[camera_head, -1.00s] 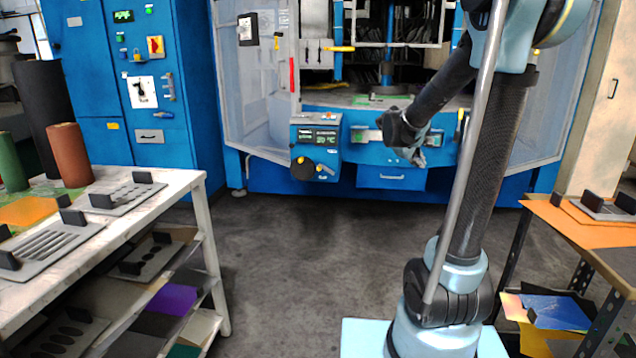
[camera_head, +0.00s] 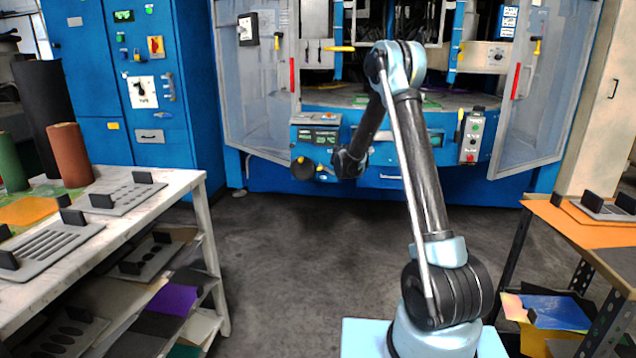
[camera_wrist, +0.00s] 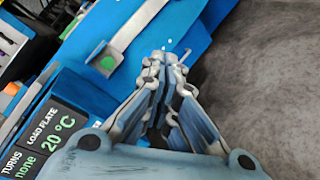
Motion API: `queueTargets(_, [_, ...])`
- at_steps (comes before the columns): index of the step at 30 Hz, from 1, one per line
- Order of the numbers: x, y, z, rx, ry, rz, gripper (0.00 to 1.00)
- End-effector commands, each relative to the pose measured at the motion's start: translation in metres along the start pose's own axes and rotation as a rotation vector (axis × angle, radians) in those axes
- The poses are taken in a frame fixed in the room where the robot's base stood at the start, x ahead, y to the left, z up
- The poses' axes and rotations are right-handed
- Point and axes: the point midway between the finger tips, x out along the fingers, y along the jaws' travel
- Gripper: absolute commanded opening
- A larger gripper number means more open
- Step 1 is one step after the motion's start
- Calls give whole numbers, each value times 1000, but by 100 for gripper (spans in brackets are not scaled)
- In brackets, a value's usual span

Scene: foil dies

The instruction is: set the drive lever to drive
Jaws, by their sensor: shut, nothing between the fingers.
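I cannot single out the drive lever with certainty; no readable label marks it. A black dial with yellow parts (camera_head: 304,168) is on the press front, under a display box (camera_head: 316,135). A white plate with a black handle-like shape (camera_head: 142,92) is on the blue cabinet at left. My gripper (camera_head: 347,164) is in front of the press, just right of the dial. In the wrist view my gripper (camera_wrist: 165,62) is shut and empty, its fingertips over the blue front's edge. A silver bar with a green patch (camera_wrist: 122,42) lies beyond it, apparently apart.
The blue press (camera_head: 420,192) has open mesh doors (camera_head: 252,85) at both sides. A button box (camera_head: 471,137) hangs at its right. A white table (camera_head: 150,200) stands left and an orange-topped table (camera_head: 570,225) right. The floor (camera_head: 300,260) between is clear.

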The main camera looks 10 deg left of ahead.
Motion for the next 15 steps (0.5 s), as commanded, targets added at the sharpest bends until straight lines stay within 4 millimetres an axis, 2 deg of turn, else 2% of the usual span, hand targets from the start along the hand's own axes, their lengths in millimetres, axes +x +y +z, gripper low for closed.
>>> queueTargets(1, [5, 2, -19, -35, -1, 29, 0])
queueTargets(6, [14, 6, -78, -170, -11, 131, 0])
queueTargets(15, [15, -3, -184, -410, -44, 307, 0])
